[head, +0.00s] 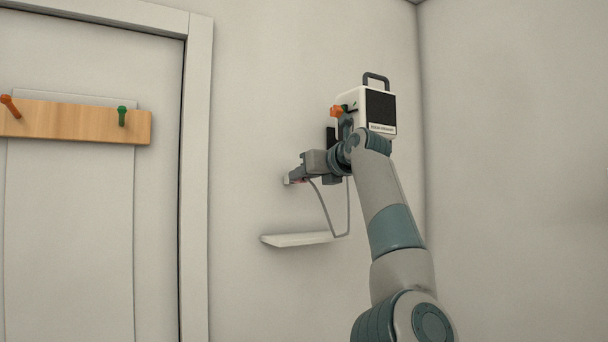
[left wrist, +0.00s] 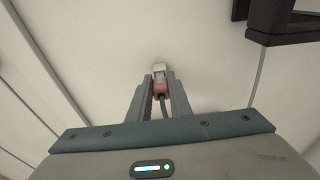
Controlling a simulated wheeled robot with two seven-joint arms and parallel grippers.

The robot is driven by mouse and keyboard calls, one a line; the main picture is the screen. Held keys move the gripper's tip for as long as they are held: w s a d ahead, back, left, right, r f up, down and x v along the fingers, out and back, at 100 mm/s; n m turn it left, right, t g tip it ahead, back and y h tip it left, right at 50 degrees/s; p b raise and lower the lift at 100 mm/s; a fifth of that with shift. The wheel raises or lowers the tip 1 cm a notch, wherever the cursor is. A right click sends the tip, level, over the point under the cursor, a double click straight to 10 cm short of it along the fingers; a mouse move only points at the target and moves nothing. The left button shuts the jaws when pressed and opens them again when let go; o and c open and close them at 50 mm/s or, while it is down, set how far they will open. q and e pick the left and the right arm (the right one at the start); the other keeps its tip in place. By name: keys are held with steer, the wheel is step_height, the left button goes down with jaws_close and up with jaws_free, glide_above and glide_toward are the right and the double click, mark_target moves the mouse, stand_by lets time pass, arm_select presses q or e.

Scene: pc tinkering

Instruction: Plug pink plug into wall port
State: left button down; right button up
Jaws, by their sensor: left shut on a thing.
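My left gripper (head: 294,176) is at the wall and shut on the pink plug (left wrist: 160,88). In the left wrist view the plug sits between the two fingertips (left wrist: 160,84), its grey cable trailing back between the fingers. The white wall port (left wrist: 161,70) is straight ahead of the plug, and the two appear to touch. I cannot tell how deep the plug sits in the port. In the head view the port (head: 287,180) shows as a small white piece at the gripper's tip, and the plug is mostly hidden. My right gripper is not in view.
A white device (head: 381,112) with a dark panel and handle is behind my arm, on the right. A grey cable (head: 326,213) loops down to a small white wall shelf (head: 294,239). A wooden peg rail (head: 70,122) hangs at left. The wall around the port is clear.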

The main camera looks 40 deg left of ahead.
arm_select(q)
steer(key=shift+p+x, duration=0.45)
steer(key=shift+x, duration=0.3)
steer(key=c, duration=1.5)
jaws_free()
steer(key=shift+w+a+r, duration=0.1)
steer(key=shift+c, duration=0.2)
steer(key=shift+a, duration=0.1)
steer(key=shift+b+v, duration=0.45)
steer(key=shift+v, duration=0.75)
steer(key=shift+b+v, duration=0.3)
steer(key=shift+v, duration=1.15)
